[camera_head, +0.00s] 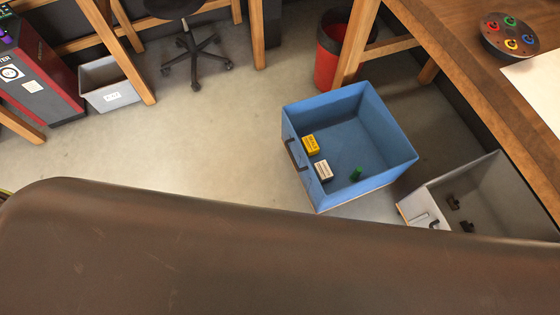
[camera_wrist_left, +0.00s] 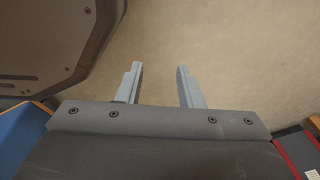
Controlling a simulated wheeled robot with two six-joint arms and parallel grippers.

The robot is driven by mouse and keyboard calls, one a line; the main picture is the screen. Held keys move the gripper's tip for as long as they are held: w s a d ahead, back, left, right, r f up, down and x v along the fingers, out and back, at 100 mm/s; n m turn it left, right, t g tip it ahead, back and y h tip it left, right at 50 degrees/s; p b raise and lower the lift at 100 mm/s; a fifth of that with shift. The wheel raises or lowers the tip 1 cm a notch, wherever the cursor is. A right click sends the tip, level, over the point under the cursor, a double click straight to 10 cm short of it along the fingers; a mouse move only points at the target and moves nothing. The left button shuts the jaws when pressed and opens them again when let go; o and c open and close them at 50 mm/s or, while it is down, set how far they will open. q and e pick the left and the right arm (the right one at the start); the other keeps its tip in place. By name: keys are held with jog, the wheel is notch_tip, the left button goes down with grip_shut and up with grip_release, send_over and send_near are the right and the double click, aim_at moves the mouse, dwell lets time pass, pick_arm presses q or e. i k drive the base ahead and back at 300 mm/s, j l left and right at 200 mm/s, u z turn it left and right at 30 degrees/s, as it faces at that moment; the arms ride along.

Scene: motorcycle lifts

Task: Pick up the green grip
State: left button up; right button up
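The green grip (camera_head: 356,174) is a small green piece inside the blue bin (camera_head: 392,110), near its front wall, in the head view. My left gripper (camera_wrist_left: 160,84) shows in the left wrist view with its two grey fingers apart and nothing between them. Bare floor lies beyond its fingertips. A blue surface at the left edge of that view may be the blue bin, but I cannot tell. Neither gripper shows in the head view, and my right gripper is in no view.
In the blue bin are a yellow box (camera_head: 310,145) and a white box (camera_head: 323,170). A grey bin (camera_head: 480,173) with dark parts stands to its right. The floor (camera_head: 215,130) left of the bin is clear.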

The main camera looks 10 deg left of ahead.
aim_at(354, 177)
jog(key=z, duration=0.8)
